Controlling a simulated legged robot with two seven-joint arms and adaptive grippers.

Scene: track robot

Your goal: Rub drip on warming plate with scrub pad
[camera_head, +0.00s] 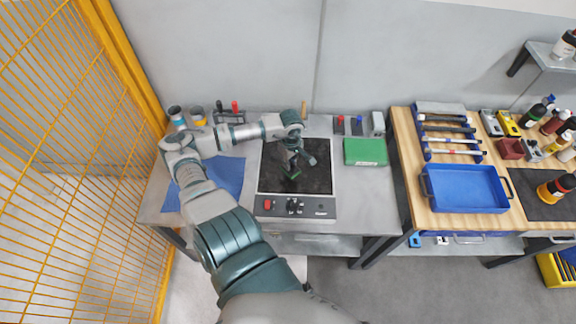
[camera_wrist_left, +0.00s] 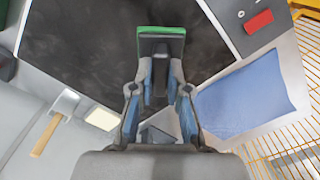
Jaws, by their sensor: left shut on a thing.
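The warming plate (camera_head: 315,181) is a dark square surface in a light frame with a control strip along its front. It also fills the upper part of the left wrist view (camera_wrist_left: 75,60). My left gripper (camera_head: 292,168) is over the middle of the plate. In the left wrist view my left gripper (camera_wrist_left: 160,75) is shut on the scrub pad (camera_wrist_left: 160,32), a flat green piece at its fingertips. The pad (camera_head: 293,175) is low over the plate; I cannot tell if it touches. I cannot make out a distinct drip among the plate's dull smudges. My right gripper is not in view.
A blue cloth (camera_head: 226,180) lies left of the plate, and a green box (camera_head: 366,152) stands to its right. Cups and tool holders line the back edge. A wooden bench with a blue tray (camera_head: 466,205) is further right. A yellow mesh fence (camera_head: 70,150) bounds the left.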

